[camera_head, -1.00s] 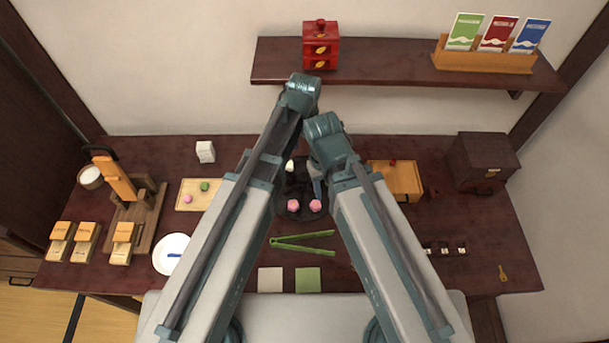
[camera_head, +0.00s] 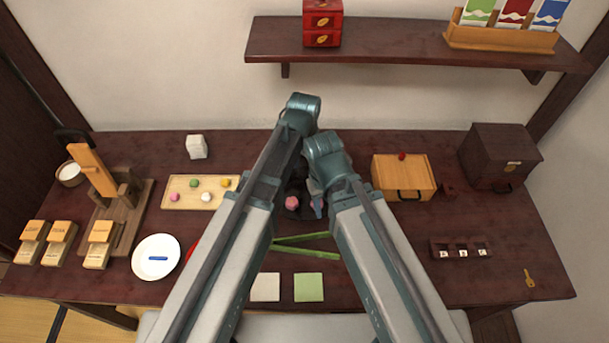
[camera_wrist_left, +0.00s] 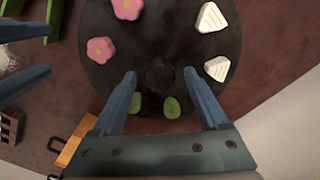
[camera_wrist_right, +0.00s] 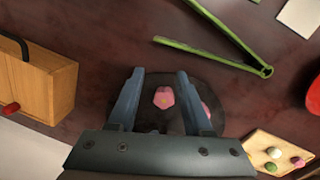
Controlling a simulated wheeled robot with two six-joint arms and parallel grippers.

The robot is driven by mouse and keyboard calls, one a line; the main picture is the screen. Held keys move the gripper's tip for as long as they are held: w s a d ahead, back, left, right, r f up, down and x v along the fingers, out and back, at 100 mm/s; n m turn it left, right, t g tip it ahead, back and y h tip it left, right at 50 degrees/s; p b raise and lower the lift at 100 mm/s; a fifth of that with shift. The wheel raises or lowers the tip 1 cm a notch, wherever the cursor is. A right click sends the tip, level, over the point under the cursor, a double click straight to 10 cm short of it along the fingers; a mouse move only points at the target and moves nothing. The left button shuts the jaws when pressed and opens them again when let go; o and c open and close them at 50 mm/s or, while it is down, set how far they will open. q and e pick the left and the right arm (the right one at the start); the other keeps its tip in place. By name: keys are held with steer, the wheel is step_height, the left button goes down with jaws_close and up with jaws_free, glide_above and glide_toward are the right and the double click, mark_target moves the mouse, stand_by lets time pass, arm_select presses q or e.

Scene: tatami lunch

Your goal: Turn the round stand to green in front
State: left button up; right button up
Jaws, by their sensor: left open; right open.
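The round stand (camera_wrist_left: 215,90) is a dark disc with a small knob (camera_wrist_left: 160,76) at its middle. In the left wrist view it carries two pink flower sweets (camera_wrist_left: 101,50), two white triangular ones (camera_wrist_left: 217,68) and two green leaf ones (camera_wrist_left: 171,107). My open left gripper (camera_wrist_left: 160,75) is over the stand, its fingers on either side of the knob; contact cannot be told. My open right gripper (camera_wrist_right: 160,74) is at the stand's pink side, a pink sweet (camera_wrist_right: 163,97) showing between its fingers. In the head view my arms hide much of the stand (camera_head: 303,214); pink sweets (camera_head: 291,203) face front.
Green tongs (camera_head: 303,238) lie just in front of the stand, with a white and a green square (camera_head: 309,287) nearer. A sweets tray (camera_head: 182,203) stands left, a wooden box (camera_head: 403,176) right. A shelf (camera_head: 400,42) runs above the back.

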arm_select(q)
steer(key=shift+f, duration=0.2)
jaws_close()
stand_by(0.3)
stand_by(1.1)
